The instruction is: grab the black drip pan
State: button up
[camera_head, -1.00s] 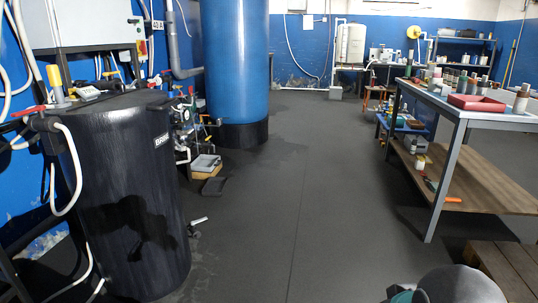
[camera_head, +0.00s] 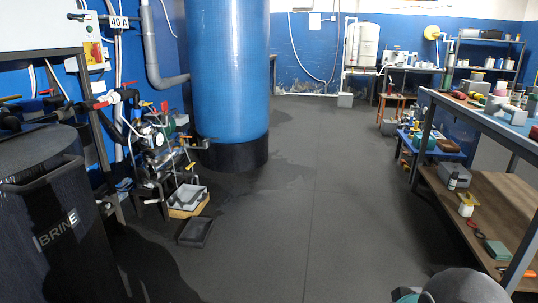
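A black, shallow rectangular pan (camera_head: 195,232), which looks like the drip pan, lies flat on the dark floor left of centre. It sits just in front of a light grey tray (camera_head: 188,197) on a yellowish base. Its inside looks dark and empty. My gripper is not in view; only a grey rounded part of mine shows at the bottom right edge, well away from the pan.
A black BRINE tank (camera_head: 55,235) stands at the near left. Pipes and valves (camera_head: 155,150) are behind the pan, beside a tall blue tank (camera_head: 228,75). A cluttered workbench (camera_head: 480,185) lines the right. The middle floor (camera_head: 300,220) is clear.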

aim_at(196, 233)
jog(key=i, duration=4)
jog(key=u, duration=3.85)
